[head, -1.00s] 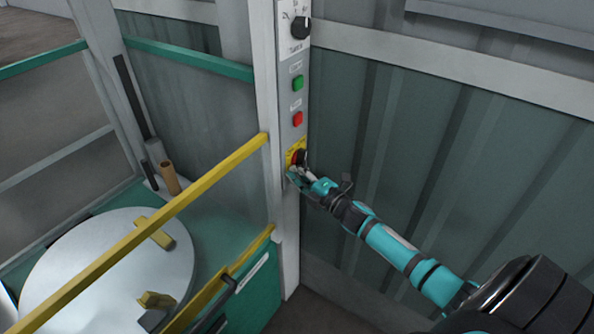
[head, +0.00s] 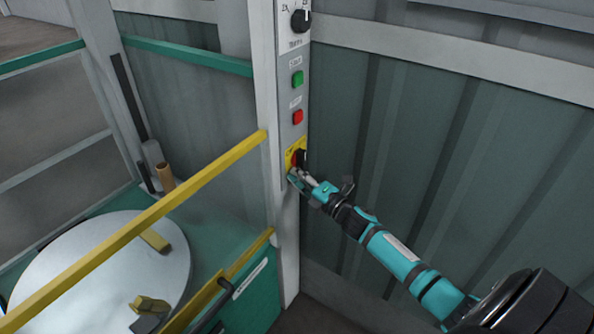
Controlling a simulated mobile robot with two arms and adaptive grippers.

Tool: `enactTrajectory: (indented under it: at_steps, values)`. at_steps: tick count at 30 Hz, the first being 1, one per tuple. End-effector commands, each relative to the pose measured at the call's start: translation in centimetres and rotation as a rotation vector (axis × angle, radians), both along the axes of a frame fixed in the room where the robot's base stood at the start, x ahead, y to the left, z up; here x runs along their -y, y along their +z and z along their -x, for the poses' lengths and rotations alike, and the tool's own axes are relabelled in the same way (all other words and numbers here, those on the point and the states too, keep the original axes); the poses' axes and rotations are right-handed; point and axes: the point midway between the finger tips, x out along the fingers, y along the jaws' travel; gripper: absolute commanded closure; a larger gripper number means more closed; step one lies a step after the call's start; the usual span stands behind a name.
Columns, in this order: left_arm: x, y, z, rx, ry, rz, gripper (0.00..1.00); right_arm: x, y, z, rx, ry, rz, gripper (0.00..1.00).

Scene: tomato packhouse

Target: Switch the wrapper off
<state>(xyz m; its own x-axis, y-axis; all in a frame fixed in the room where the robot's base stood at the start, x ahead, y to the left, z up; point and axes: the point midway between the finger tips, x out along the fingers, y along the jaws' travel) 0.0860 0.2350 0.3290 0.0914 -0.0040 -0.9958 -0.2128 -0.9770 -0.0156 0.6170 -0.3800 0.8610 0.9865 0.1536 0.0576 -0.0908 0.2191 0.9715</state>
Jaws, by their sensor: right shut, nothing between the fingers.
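The wrapper's control panel (head: 285,140) is a narrow grey post. From top to bottom it carries a black rotary dial (head: 300,21), a green button (head: 297,79), a red button (head: 297,117) and a red mushroom button on a yellow plate (head: 292,157). My right gripper (head: 300,177) is shut and empty, its fingertips just below the mushroom button. I cannot tell whether they touch it; they hide the plate's lower part. The wrapper's round turntable (head: 95,275) lies at lower left. My left gripper is not in view.
A yellow rail (head: 150,216) slants across in front of the turntable and meets the post. A green rail (head: 190,55) runs behind. A ribbed grey-green wall (head: 450,170) stands behind my right arm. The floor beside the post is clear.

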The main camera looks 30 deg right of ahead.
Motion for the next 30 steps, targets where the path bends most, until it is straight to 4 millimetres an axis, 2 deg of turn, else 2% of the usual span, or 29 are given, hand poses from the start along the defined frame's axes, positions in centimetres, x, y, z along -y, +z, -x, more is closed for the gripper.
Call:
enactTrajectory:
  at_steps: [9,30]
  values:
    - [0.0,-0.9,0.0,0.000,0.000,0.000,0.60,0.2,-0.3,-0.1,0.024,-0.001,0.058,1.00]
    - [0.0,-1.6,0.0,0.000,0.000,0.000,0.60,0.4,-0.5,-0.2,0.022,0.000,0.055,1.00]
